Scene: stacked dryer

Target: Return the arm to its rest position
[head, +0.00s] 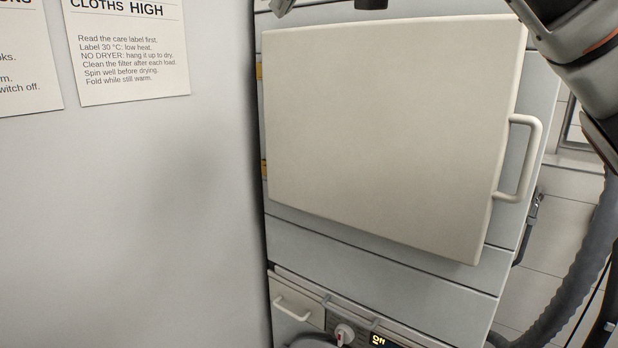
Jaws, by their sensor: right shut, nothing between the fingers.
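My right arm (588,62) comes in at the upper right corner, close to the dryer's right side. My left gripper is not in view.
A pale wall (130,220) with signs (130,50) fills the left. A hose (575,280) runs at right.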

